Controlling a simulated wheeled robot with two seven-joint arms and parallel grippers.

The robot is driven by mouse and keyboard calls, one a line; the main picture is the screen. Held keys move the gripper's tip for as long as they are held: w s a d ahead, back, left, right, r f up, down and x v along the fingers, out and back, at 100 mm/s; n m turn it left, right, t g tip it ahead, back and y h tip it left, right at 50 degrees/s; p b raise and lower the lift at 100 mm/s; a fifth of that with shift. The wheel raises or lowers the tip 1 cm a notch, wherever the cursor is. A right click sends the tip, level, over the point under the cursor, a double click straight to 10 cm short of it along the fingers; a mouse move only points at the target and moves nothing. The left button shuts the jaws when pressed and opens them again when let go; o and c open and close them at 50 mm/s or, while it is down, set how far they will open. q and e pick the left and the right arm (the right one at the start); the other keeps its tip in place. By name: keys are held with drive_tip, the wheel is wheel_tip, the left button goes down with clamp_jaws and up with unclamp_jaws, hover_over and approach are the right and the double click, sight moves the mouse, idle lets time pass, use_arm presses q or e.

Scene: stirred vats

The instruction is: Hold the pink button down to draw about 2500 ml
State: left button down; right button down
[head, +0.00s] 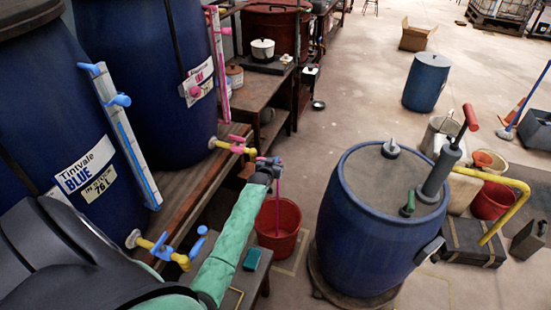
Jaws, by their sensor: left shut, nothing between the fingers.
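My left gripper (268,165), at the end of my green-sleeved arm, is shut and empty at the outer end of the pink vat's yellow tap (223,145). It covers most of the spout end, so I cannot make out the pink button there or whether the fingers touch it. A thin pink stream (278,190) falls from beside the gripper into a red bucket (278,238) on the floor. The dark blue vat (130,50) behind carries a pink-edged level gauge (219,65); its reading is too small to tell. My right gripper is out of view.
A vat labelled Tintvale Blue (30,100) stands at left with a blue-handled tap (163,247). A large blue drum (350,235) with a hand pump (440,170) stands right of the bucket.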

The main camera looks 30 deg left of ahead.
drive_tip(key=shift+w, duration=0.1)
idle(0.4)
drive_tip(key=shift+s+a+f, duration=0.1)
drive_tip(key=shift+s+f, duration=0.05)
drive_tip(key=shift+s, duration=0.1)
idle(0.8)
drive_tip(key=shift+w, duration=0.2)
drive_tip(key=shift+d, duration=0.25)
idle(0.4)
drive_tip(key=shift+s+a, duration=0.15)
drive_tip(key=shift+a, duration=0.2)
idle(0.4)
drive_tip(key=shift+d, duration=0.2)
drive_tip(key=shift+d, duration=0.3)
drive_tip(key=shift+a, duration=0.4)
